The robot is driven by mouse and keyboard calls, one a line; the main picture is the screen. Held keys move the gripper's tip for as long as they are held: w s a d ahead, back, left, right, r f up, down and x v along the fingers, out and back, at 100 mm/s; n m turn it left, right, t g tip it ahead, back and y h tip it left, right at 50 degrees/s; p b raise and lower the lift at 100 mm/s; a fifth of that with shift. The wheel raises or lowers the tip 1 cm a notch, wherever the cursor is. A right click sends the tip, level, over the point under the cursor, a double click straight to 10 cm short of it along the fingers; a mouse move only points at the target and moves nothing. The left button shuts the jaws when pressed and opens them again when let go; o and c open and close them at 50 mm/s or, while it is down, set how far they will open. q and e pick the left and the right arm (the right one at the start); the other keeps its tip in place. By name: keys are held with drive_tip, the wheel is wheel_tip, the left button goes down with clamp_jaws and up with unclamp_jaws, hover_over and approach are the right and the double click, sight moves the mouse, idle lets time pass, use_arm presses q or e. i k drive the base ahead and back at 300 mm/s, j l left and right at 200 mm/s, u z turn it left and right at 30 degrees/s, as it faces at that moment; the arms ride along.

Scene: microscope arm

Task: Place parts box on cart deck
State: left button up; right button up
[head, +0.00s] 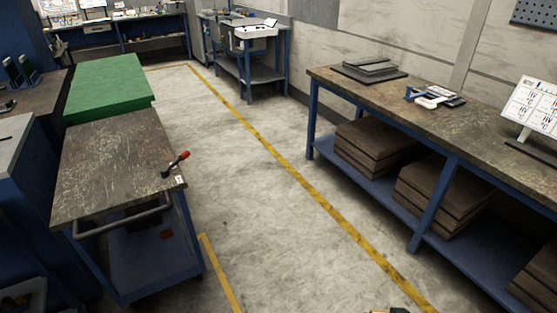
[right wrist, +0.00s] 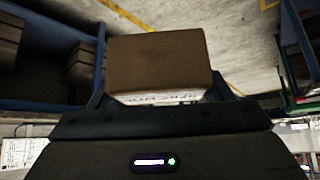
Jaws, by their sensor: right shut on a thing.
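The cart (head: 120,165) stands at the left in the head view, with a scratched brown deck and a blue frame. Its deck is mostly bare; a red-handled lever (head: 178,160) sits at the right edge. In the right wrist view the parts box (right wrist: 156,58) is a brown box with a white printed strip along its lower edge. My right gripper (right wrist: 158,97) is shut on it, with dark fingers at its two sides. The box is not clearly visible in the head view, and my left gripper is out of view.
A green-topped block (head: 108,85) stands directly behind the cart. A long workbench (head: 440,125) runs along the right, with brown stacks on its lower shelf. Clear concrete floor (head: 235,165) with yellow lines lies between cart and bench. Blue cabinets crowd the cart's left side.

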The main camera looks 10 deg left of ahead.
sight(120, 143)
drive_tip(key=i+u, duration=0.15)
drive_tip(key=i, duration=0.85)
drive_tip(key=i+u, duration=0.35)
drive_tip(key=i+l+u, duration=0.15)
drive_tip(key=u, duration=0.15)
drive_tip(key=i+l+u, duration=0.15)
drive_tip(key=i+u, duration=0.2)
drive_tip(key=i+l+u, duration=0.1)
drive_tip(key=u, duration=0.35)
drive_tip(key=i+l+u, duration=0.25)
drive_tip(key=u, duration=0.2)
drive_tip(key=i+l+u, duration=0.2)
drive_tip(key=u, duration=0.25)
drive_tip(key=i+l+u, duration=0.1)
drive_tip(key=l+u, duration=0.35)
drive_tip(key=i+l+u, duration=0.25)
drive_tip(key=l+u, duration=0.3)
